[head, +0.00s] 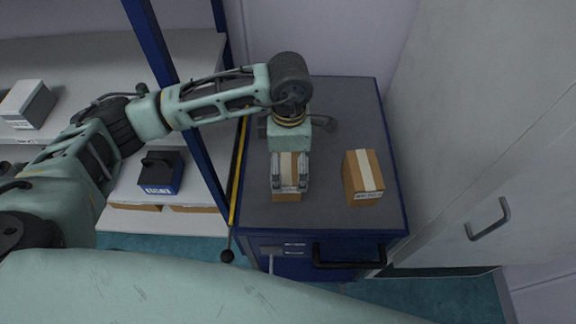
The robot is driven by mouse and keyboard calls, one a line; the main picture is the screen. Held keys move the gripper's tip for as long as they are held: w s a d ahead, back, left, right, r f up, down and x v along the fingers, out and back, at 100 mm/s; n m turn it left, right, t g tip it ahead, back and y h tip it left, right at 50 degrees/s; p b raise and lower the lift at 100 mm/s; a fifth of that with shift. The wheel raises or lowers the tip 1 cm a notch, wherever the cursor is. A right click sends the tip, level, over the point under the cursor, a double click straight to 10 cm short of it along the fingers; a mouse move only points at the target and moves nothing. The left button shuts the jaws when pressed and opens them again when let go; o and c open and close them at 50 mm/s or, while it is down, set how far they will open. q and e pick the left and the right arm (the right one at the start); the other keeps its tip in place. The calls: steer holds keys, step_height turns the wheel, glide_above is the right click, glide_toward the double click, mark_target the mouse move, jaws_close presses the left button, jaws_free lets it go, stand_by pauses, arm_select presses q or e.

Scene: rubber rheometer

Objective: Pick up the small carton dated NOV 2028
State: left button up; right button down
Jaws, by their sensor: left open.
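Two small brown cartons stand on the dark grey top of a blue cabinet (345,110). The right carton (354,179) has a pale tape strip and a small label on its front edge. The left carton (287,196) is partly hidden under my left gripper (289,186). My left gripper points down over the left carton, open, with its fingers at or just above it; I cannot tell if they touch. The print on both cartons is too small to read, so I cannot tell which is dated NOV 2028. My right gripper is not in view.
A shelf unit (180,60) with a blue post stands at left, holding a grey-white box (28,104) and a dark blue block (161,173). A pale cupboard (480,130) with a handle is at right. The cabinet top is clear behind the right carton.

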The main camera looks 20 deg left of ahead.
arm_select(q)
steer(key=shift+s+a+f+p, duration=0.1)
steer(key=shift+s+f+p, duration=0.15)
steer(key=shift+f+p, duration=0.15)
steer(key=shift+s+a+f+p, duration=0.1)
steer(key=shift+s+f+p, duration=0.2)
steer(key=shift+f, duration=0.2)
steer(key=f, duration=0.2)
steer(key=shift+w+f+p, duration=0.2)
steer(key=shift+f+p, duration=0.1)
steer(key=shift+f, duration=0.45)
steer(key=c, duration=1.2)
steer(key=shift+w, duration=0.1)
steer(key=shift+c, duration=1)
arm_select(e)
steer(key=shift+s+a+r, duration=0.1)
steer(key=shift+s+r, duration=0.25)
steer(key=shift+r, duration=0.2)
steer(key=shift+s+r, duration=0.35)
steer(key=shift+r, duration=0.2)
